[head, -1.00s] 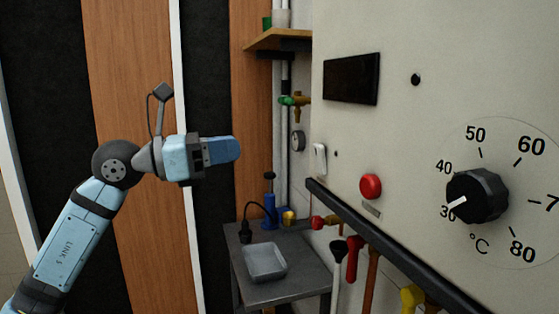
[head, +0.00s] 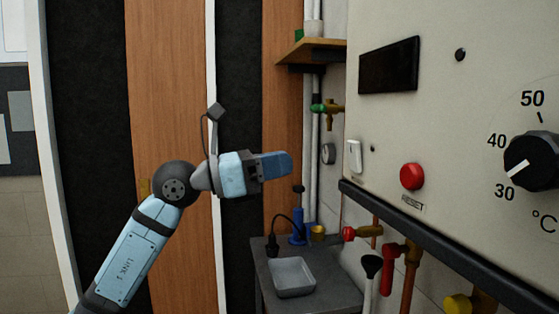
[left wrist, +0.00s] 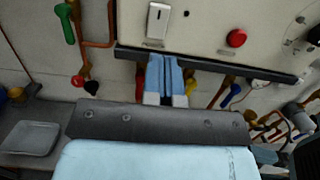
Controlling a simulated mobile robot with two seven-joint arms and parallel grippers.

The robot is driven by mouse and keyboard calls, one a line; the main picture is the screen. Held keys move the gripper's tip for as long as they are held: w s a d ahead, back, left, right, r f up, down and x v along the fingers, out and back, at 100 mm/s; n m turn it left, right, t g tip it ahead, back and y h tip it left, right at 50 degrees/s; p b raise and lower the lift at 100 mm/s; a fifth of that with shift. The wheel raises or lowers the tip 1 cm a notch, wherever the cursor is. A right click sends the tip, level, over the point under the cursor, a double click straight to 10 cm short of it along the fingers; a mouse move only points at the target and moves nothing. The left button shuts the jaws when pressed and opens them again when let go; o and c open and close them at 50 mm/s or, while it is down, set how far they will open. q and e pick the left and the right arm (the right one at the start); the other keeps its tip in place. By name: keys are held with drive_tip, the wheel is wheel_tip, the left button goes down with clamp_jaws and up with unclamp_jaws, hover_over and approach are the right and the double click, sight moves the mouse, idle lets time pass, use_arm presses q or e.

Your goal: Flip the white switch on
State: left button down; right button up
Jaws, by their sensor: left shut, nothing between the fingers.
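The white switch (head: 354,156) is a small upright rocker at the lower left edge of the cream panel (head: 400,130). It also shows in the left wrist view (left wrist: 157,20), near the top and just above the dark ledge. My left gripper (head: 289,165) is shut and empty, to the left of the switch in the head view and apart from it. In the left wrist view its fingers (left wrist: 165,72) are together, below the switch. Which way the switch is tipped is too small to tell. My right gripper is not in view.
A red button (head: 412,176) and a black temperature knob (head: 533,162) sit on the panel right of the switch. A dark rail (head: 440,240) runs along the panel's lower edge, with pipes and coloured valves below. A grey table with a tray (head: 292,277) stands below my gripper.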

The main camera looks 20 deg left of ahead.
sight(352, 149)
use_arm(q)
drive_tip(key=p+x, duration=0.2)
drive_tip(key=x, duration=0.8)
drive_tip(key=shift+w+d+r, duration=0.1)
drive_tip(key=shift+w+d, duration=0.1)
drive_tip(key=shift+d, duration=0.1)
